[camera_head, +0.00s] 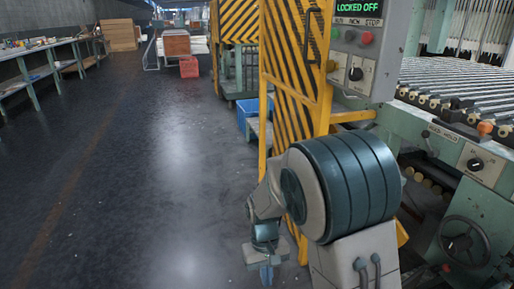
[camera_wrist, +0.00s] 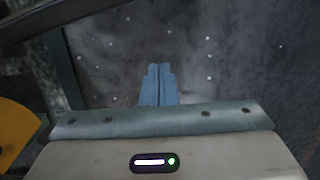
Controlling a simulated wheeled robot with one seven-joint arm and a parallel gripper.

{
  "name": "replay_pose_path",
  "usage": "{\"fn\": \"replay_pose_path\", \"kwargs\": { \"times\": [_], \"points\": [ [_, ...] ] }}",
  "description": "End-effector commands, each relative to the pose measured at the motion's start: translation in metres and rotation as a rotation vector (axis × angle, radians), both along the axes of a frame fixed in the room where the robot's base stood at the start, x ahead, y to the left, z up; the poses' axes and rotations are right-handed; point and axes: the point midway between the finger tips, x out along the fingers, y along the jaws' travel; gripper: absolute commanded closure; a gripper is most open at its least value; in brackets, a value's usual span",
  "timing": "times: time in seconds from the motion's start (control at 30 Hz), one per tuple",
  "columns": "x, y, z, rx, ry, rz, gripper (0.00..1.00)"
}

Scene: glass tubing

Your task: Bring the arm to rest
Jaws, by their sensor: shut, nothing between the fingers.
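My gripper (camera_head: 266,274) hangs low at the end of my folded arm in the head view, pointing down over the dark floor, left of the yellow-and-black striped gate. In the wrist view my gripper (camera_wrist: 159,70) shows two blue fingers side by side and closed together. Nothing is held between them. Dark speckled floor lies beyond the fingertips.
The striped gate (camera_head: 298,85) and a control panel (camera_head: 358,45) reading "LOCKED OFF" stand close behind my arm. A green roller machine (camera_head: 455,165) with a handwheel (camera_head: 464,243) is at right. A blue bin (camera_head: 248,113) and red crate (camera_head: 189,67) stand farther back. The left floor is clear.

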Motion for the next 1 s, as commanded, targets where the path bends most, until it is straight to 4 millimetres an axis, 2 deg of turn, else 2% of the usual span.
{"fn": "replay_pose_path", "kwargs": {
  "times": [0.03, 0.3, 0.6, 1.0],
  "points": [
    [-0.002, -0.006, 0.033, 0.011, -0.017, -0.016, 1.00],
    [-0.018, -0.035, 0.133, 0.047, -0.099, -0.083, 1.00],
    [-0.044, -0.066, 0.234, 0.073, -0.197, -0.157, 1.00],
    [-0.088, -0.102, 0.353, 0.077, -0.337, -0.251, 1.00]
  ]
}}
